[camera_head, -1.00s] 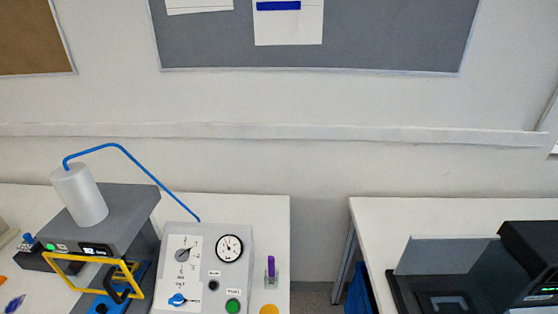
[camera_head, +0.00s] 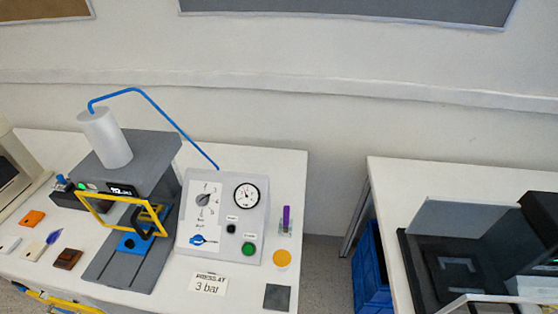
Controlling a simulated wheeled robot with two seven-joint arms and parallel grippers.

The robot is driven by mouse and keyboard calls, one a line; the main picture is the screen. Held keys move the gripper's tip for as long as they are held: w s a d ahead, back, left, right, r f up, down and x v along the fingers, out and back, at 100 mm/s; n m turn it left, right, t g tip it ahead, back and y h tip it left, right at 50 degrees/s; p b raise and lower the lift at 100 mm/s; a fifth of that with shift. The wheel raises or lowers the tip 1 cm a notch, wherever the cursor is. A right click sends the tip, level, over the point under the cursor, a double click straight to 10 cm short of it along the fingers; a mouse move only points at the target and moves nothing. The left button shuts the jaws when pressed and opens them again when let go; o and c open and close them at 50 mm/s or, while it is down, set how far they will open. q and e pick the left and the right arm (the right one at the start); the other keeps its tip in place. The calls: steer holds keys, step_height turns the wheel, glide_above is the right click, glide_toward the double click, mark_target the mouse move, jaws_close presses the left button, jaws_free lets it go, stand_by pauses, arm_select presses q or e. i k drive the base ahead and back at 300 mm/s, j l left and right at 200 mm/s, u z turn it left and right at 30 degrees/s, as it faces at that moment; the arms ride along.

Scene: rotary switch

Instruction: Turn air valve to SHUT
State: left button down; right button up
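A grey control box (camera_head: 258,205) stands on the left white table. Its white panel carries a grey rotary dial (camera_head: 203,200) above and a blue valve knob (camera_head: 203,240) below, with small labels that I cannot read. A round gauge (camera_head: 246,195) sits at the upper right of the box, with a black button (camera_head: 231,229) and a green button (camera_head: 249,249) below it. Neither of my grippers shows in the head view.
A grey press (camera_head: 150,152) with a white cylinder, blue hose and yellow frame stands left of the box. A "PRESS AT 3 bar" card (camera_head: 209,284) lies in front. A floor gap separates the right table (camera_head: 400,185), which holds dark equipment.

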mark_target(198, 239)
steer(key=u, duration=1.15)
steer(key=k, duration=0.1)
steer(key=j+z, duration=0.05)
